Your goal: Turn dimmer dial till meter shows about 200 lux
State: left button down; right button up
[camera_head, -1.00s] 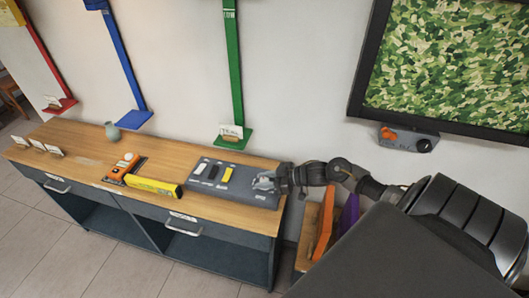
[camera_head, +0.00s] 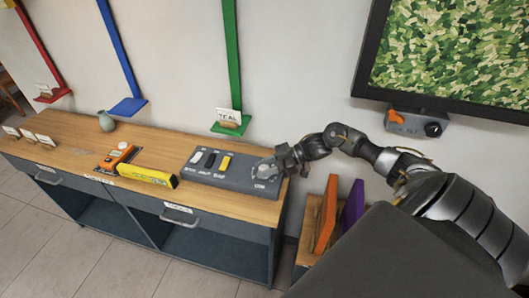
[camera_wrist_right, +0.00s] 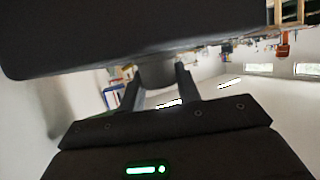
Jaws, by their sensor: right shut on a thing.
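A grey control panel (camera_head: 212,179) lies on the right end of the wooden-topped cabinet, with white, black and yellow switches and the dimmer dial at its right end. In the right wrist view my two fingers (camera_wrist_right: 159,85) are shut on the dark round dial (camera_wrist_right: 157,73), one on each side, against the dark panel. An orange device with a white dome (camera_head: 118,155), apparently the light meter, lies left of the panel; its reading is too small to read. My left gripper is not in view.
A yellow box-like bar (camera_head: 147,176) lies between the orange device and the panel. A small vase (camera_head: 106,122) and white cards (camera_head: 28,137) stand farther left. A wall box with a black knob (camera_head: 433,129) hangs below the framed green picture. Orange and purple boards (camera_head: 327,213) stand right of the cabinet.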

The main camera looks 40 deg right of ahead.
aim_at(267, 167)
jog(key=o, duration=1)
jog(key=shift+a, duration=0.1)
jog(key=b+v, duration=0.1)
jog(key=v, duration=0.5)
jog(key=shift+s+d+f, duration=0.1)
jog(key=shift+d, duration=0.15)
jog(key=shift+s+d+r+b, duration=0.2)
jog(key=shift+d+r+b, duration=0.1)
jog(key=shift+d+r, duration=0.1)
jog(key=shift+a+f, duration=0.1)
